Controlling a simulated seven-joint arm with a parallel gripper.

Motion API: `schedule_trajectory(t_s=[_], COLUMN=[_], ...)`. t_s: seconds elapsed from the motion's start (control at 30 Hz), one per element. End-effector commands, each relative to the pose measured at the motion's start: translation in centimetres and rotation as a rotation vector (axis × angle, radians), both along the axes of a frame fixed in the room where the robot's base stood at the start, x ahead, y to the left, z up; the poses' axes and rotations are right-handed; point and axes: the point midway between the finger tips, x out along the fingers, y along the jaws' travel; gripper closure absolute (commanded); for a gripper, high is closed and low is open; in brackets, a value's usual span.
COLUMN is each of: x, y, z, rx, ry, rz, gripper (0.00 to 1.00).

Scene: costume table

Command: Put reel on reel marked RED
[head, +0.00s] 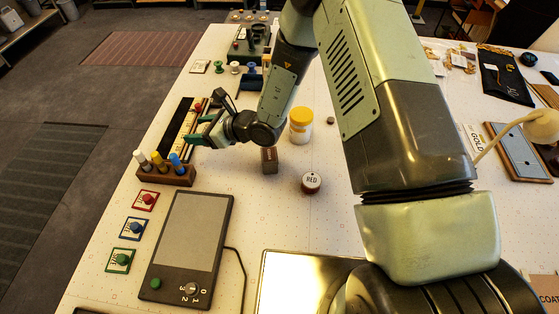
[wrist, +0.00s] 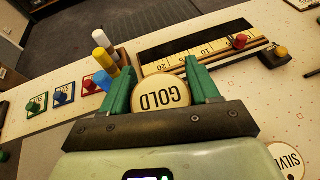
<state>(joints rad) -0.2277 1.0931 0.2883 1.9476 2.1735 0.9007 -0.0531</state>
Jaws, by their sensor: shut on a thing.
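My gripper (wrist: 160,88) is shut on a round reel (wrist: 160,97) with a pale top lettered GOLD, held between its green fingers. The reel marked RED (head: 311,181), with a white top and dark red side, stands upright on the table, to the right of and nearer than my gripper. Its top is bare. Another round top, partly cut off and lettered SILV (wrist: 288,158), shows at the wrist view's lower right.
A wooden block with upright pens (head: 165,174), a brown block (head: 269,160) and a yellow-lidded jar (head: 301,124) stand nearby. A grey device (head: 187,246) and coloured button cards (head: 132,228) lie in front. A ruler tray (wrist: 200,45) lies beyond my gripper. Table between device and RED reel is clear.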

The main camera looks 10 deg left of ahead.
Motion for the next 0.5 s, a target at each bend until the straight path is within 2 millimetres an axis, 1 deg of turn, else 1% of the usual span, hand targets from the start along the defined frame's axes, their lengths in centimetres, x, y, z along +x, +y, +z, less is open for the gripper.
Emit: schedule_trajectory(t_s=[0.07, 0.17, 0.27, 0.3, 0.33, 0.37, 0.4, 0.47, 0.5], x=[0.4, 0.8, 1.1, 1.0, 0.9, 0.6, 0.2, -0.7, -1.3], y=[-1.0, -3.8, -8.2, -10.3, -11.9, -13.4, -15.5, -18.3, -20.0], z=[0.1, 0.4, 1.0, 1.2, 1.4, 1.6, 1.9, 2.3, 2.6], rx=[-0.002, -0.006, -0.010, -0.011, -0.013, -0.014, -0.014, -0.014, -0.013], ry=[-0.002, -0.007, -0.013, -0.014, -0.014, -0.014, -0.014, -0.012, -0.012], rz=[-0.003, -0.001, 0.004, 0.008, 0.011, 0.015, 0.020, 0.029, 0.033], gripper=[0.71, 0.71, 0.71, 0.71, 0.71, 0.71, 0.71, 0.71, 0.71])
